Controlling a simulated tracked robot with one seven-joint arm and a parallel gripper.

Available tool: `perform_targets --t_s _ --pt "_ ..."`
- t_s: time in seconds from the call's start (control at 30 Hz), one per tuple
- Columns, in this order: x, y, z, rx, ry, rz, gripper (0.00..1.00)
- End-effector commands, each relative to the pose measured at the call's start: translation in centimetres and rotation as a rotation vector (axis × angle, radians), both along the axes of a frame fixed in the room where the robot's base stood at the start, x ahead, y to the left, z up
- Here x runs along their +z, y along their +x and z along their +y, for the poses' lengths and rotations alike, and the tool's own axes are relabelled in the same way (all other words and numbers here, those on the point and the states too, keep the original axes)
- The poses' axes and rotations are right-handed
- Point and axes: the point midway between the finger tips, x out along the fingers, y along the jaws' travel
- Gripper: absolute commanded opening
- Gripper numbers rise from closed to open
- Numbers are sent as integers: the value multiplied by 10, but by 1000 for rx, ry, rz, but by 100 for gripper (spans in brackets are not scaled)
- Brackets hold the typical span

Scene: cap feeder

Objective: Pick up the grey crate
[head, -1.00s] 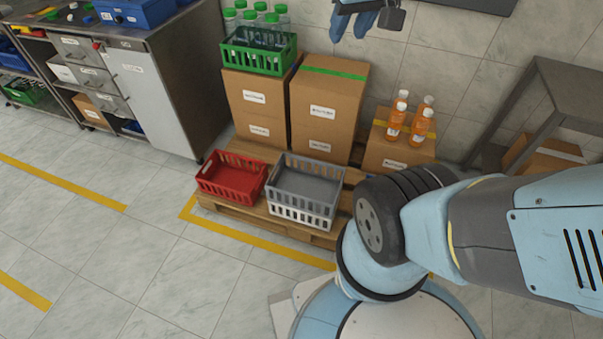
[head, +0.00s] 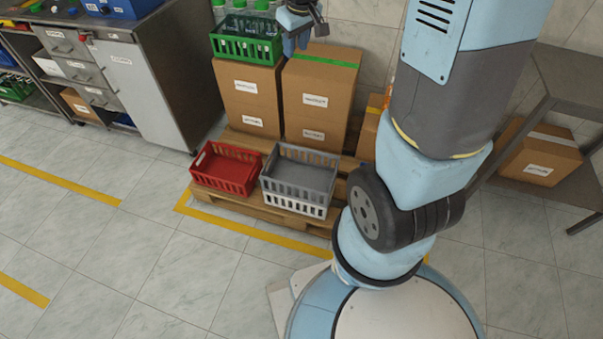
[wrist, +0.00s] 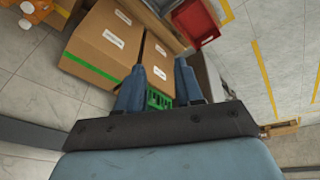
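The grey crate (head: 298,180) stands upright on the front of a wooden pallet (head: 262,207). It has slatted sides, paler on the front, and looks empty. A red crate (head: 226,168) stands close to its left. My gripper (head: 296,42) is high above and behind the grey crate, in front of the tops of the cardboard boxes. In the wrist view my gripper (wrist: 159,72) shows two blue fingers apart with nothing held between them. The grey crate is at most partly seen at the top edge there.
Cardboard boxes (head: 320,95) stand behind the crates, the left one bearing a green crate (head: 245,48) of bottles. A metal cabinet (head: 150,90) is at the left and a grey table (head: 570,90) at the right. The floor in front of the pallet is clear.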

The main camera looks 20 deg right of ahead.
Motion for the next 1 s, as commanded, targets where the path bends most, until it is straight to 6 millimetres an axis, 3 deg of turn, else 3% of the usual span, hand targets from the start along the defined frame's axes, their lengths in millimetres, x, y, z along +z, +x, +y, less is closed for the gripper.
perform_targets --t_s 0.2,0.5,0.73,1.0 --pt "-58 29 5 70 -19 43 36" --pt "-143 57 11 168 -42 95 36" --pt "-215 67 15 245 -57 133 36" --pt "-303 65 19 335 -71 179 36"
